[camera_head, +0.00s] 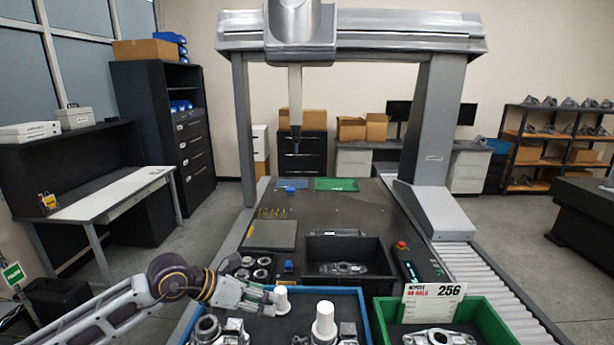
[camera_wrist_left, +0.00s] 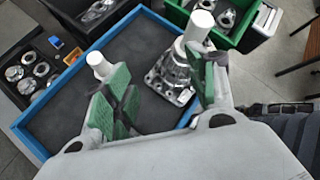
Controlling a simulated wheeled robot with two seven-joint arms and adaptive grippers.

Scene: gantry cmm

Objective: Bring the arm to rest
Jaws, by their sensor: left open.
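My left arm comes in from the lower left, and its gripper (camera_head: 262,301) is over a blue-rimmed tray (camera_head: 362,312). In the left wrist view the gripper (camera_wrist_left: 165,92) has its green-padded fingers spread, with nothing clasped between them. A metal casting with a white cylinder (camera_wrist_left: 172,72) stands in the tray beyond the fingers; in the head view its cylinder (camera_head: 323,320) shows to the right of the gripper. Another white cylinder (camera_head: 281,300) is close by the fingertips in the head view; I cannot tell whether they touch. My right gripper is not in view.
A green crate (camera_head: 497,322) with castings and a card marked 256 stands at right. Behind the tray are a black bin (camera_head: 376,250), round metal parts (camera_head: 262,262) and the dark measuring table (camera_head: 360,207) under a grey gantry (camera_head: 430,130). A roller conveyor (camera_head: 478,275) runs along the right.

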